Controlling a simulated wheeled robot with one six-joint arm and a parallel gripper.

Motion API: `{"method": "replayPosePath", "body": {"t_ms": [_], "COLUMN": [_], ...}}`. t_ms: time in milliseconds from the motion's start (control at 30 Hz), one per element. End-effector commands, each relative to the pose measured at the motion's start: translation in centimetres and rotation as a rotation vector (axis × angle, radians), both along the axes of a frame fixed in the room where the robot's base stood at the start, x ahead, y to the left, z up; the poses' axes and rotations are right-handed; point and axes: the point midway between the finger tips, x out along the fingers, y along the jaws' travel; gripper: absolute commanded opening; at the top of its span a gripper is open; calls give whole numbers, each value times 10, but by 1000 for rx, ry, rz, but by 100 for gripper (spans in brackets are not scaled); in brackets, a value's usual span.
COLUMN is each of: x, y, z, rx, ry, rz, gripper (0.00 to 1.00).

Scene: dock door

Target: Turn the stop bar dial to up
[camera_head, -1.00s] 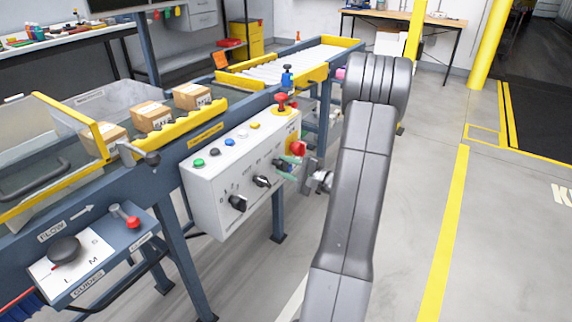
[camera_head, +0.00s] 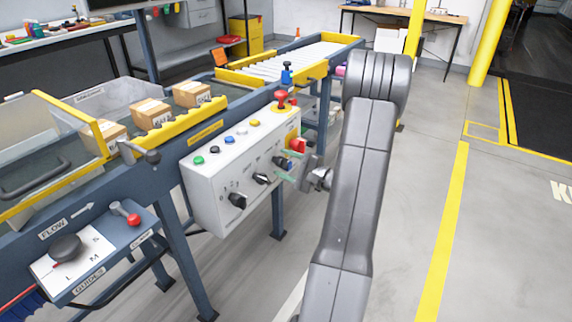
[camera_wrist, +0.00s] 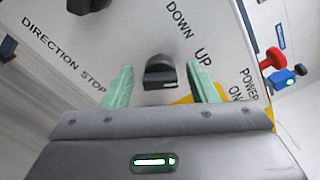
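The white control box (camera_head: 215,190) has several black dials on its front. The dial nearest my gripper, with DOWN and UP printed by it, is the stop bar dial (camera_wrist: 160,72); it also shows at the right end of the row in the head view (camera_head: 281,162). My gripper (camera_wrist: 158,88) is open, with one pale green finger on each side of this dial and a visible gap on both sides. In the head view my gripper (camera_head: 289,167) is at the box's right end. I cannot tell surely which label the knob points to.
A red emergency button (camera_head: 281,97) stands on the box's top, with smaller coloured buttons beside it. A red switch (camera_head: 298,146) sits near my gripper at the box's right end. Another black dial (camera_head: 261,179) is left of it. The floor to the right is clear.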

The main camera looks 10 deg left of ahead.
Motion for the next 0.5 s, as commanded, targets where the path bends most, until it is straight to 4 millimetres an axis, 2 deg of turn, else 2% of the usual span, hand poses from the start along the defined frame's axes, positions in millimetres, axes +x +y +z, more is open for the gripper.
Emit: {"method": "replayPosePath", "body": {"t_ms": [167,267,500], "x": [-1,-4,-21], "y": [-3,-13,-61], "z": [1,1,2], "rx": [0,-1,0], "ry": [-1,-1,1], "rz": [-1,-2,-6], "gripper": [53,53,53]}}
